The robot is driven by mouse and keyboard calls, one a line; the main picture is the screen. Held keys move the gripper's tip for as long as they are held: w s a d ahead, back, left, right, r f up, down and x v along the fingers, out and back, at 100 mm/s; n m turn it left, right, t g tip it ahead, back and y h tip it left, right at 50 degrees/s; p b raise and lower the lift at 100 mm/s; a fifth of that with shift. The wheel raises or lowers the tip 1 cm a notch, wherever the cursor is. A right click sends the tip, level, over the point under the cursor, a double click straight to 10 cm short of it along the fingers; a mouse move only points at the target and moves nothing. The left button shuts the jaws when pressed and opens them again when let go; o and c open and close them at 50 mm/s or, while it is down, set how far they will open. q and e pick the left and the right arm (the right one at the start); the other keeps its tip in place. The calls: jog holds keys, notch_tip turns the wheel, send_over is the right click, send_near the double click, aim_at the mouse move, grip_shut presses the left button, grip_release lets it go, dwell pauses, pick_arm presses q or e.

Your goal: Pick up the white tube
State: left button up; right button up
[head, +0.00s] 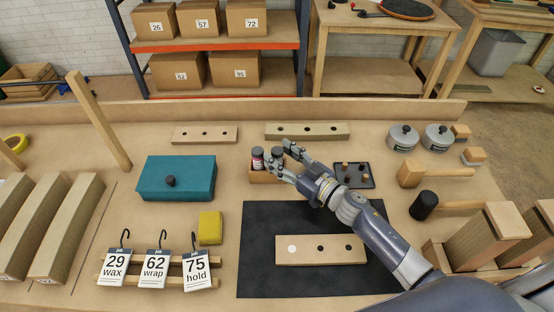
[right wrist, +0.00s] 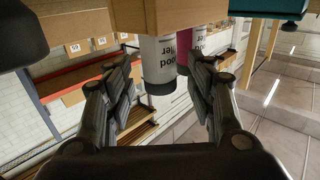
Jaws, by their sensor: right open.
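The white tube (right wrist: 158,62) with a black cap and black lettering shows in the right wrist view, between my open fingers and apart from them. A magenta tube (right wrist: 184,52) is just behind it. In the head view the tubes stand in a small wooden holder (head: 262,177). The magenta tube (head: 257,161) is at its left, and a dark cap (head: 277,152) shows beside it, its body mostly hidden by my fingers. My right gripper (head: 283,161) is open and empty, at the holder's right side. My left gripper is not in view.
A teal box (head: 177,178) lies left of the holder, with a yellow sponge (head: 210,228) in front. A black tray with pegs (head: 354,181) is close on the right, beside my gripper. A dark mat (head: 258,270) bears a drilled wooden strip (head: 340,250).

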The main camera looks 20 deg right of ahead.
jog(key=c, duration=1.2)
notch_tip(320, 180, up, 10)
jog(key=shift+r+p, duration=0.1)
jog(key=shift+p, duration=1)
